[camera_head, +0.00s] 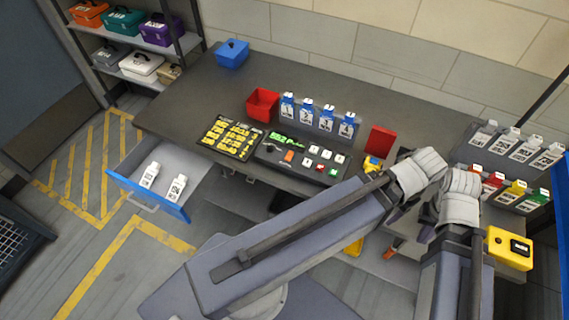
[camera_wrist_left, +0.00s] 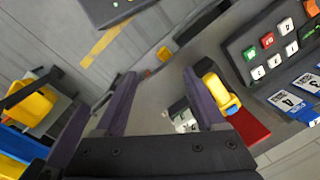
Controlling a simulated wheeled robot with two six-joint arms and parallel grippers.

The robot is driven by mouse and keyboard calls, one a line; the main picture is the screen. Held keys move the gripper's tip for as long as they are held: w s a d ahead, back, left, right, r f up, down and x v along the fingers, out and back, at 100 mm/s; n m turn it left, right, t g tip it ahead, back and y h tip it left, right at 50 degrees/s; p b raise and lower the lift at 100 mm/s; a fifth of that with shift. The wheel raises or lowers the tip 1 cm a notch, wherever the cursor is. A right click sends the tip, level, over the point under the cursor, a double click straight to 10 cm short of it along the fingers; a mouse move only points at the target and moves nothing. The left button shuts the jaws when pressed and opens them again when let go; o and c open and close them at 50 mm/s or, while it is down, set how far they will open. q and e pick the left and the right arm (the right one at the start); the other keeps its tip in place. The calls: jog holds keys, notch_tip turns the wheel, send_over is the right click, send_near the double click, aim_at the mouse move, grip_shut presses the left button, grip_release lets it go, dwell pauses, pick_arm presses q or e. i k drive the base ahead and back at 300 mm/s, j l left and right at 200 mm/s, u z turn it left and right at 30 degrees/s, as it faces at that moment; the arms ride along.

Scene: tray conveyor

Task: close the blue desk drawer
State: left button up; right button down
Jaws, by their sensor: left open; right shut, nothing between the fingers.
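The blue desk drawer (camera_head: 150,198) is pulled out at the left end of the desk. Its blue front with a grey handle is well clear of the desk edge. Two white labelled bottles (camera_head: 149,175) lie in it. My left arm reaches across to the desk's right part, far from the drawer. My left gripper (camera_wrist_left: 160,88) is open and empty in the left wrist view, near the desk edge beside a yellow object. My right gripper (camera_head: 428,213) is at the desk's right end, shut and empty, partly hidden by its wrist. Neither gripper touches the drawer.
The desk (camera_head: 210,85) holds a blue box (camera_head: 232,53), a red bin (camera_head: 263,104), blue-labelled bottles and a black button panel (camera_head: 300,160). A shelf of toolboxes (camera_head: 160,28) stands back left. The floor before the drawer is clear, with yellow stripes.

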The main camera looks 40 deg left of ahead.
aim_at(202, 172)
jog(key=i+j+u, duration=0.1)
jog(key=u, duration=2.95)
